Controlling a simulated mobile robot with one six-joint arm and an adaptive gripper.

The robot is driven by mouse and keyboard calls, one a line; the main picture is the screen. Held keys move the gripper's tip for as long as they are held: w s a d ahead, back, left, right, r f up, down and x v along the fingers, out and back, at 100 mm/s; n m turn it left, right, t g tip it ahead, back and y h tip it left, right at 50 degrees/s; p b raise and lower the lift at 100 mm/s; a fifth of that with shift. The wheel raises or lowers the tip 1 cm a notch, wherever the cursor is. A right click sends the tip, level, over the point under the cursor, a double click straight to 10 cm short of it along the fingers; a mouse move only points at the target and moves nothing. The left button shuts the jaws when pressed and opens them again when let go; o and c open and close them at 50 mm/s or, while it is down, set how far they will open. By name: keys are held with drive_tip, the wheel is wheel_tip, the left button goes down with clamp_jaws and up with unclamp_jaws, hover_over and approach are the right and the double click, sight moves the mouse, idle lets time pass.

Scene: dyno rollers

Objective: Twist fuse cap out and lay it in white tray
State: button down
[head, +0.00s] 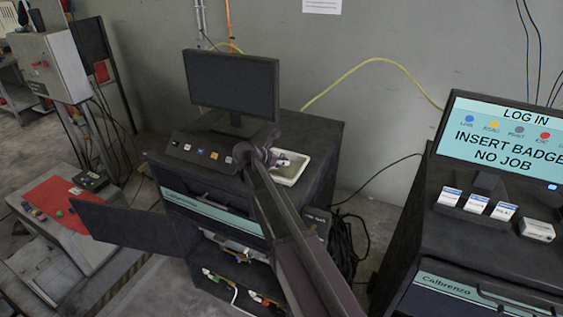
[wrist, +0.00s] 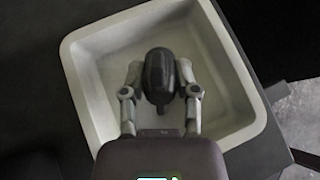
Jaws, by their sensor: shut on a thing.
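The white tray (wrist: 84,100) fills most of the wrist view. In the head view the white tray (head: 291,169) sits on the dark cabinet top, partly hidden by my arm. My gripper (wrist: 160,92) is over the tray, with a finger on each side of a dark rounded cap (wrist: 160,68). It is shut on this cap. I cannot tell whether the cap touches the tray floor. No other thing shows in the tray. In the head view my gripper (head: 272,157) is small and the cap cannot be made out.
A monitor (head: 232,82) stands behind the sloped control panel (head: 200,152) on the cabinet. The cabinet door (head: 133,229) hangs open at the left, showing shelves with wiring. A second console with a lit screen (head: 505,135) stands at the right. Cables hang between the two.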

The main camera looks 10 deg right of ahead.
drive_tip(key=shift+c, duration=1.4)
unclamp_jaws()
drive_tip(key=shift+r, duration=0.2)
